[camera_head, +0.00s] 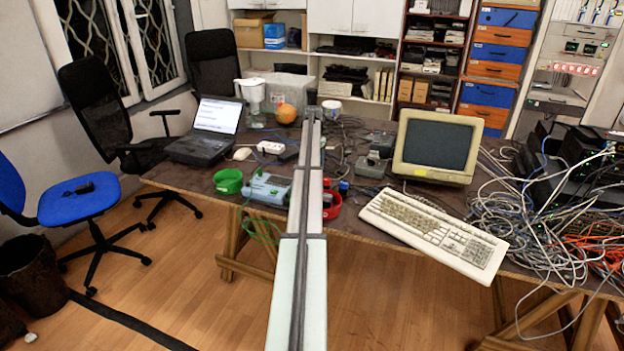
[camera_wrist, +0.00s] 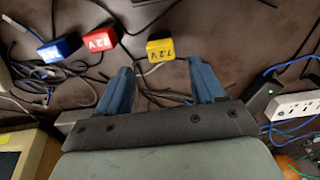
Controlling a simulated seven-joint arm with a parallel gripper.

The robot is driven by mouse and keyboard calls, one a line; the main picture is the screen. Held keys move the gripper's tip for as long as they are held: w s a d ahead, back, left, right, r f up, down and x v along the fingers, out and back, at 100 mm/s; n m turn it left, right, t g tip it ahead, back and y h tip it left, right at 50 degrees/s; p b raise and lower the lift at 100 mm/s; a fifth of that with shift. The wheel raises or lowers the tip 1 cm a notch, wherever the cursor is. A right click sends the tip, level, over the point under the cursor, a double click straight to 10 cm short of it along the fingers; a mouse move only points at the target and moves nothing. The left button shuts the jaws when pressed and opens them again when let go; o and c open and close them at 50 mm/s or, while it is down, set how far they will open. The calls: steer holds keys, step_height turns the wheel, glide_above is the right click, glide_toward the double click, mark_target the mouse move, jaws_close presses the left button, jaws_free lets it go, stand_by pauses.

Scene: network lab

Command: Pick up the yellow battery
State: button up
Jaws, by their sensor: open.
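The yellow battery (camera_wrist: 161,49) lies on the dark table in the wrist view, with dark lettering on its face. My gripper (camera_wrist: 161,66) is open, with one blue finger on each side in the picture. The battery appears just ahead of the gap between the fingertips, and nothing is held. The height of the fingers above it is hard to tell. In the head view my arm hides the yellow battery and the gripper.
A red battery (camera_wrist: 99,39) and a blue battery (camera_wrist: 54,50) lie left of the yellow one, among loose cables. A white power strip (camera_wrist: 293,107) is at the right. In the head view a monitor (camera_head: 437,147) and keyboard (camera_head: 435,232) stand right of my arm.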

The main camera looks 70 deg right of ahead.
steer(key=shift+w+a+f, duration=0.1)
steer(key=shift+a+f, duration=0.05)
steer(key=shift+f, duration=1.45)
steer(key=shift+a+f, duration=0.1)
steer(key=shift+f, duration=1.5)
steer(key=c, duration=1.1)
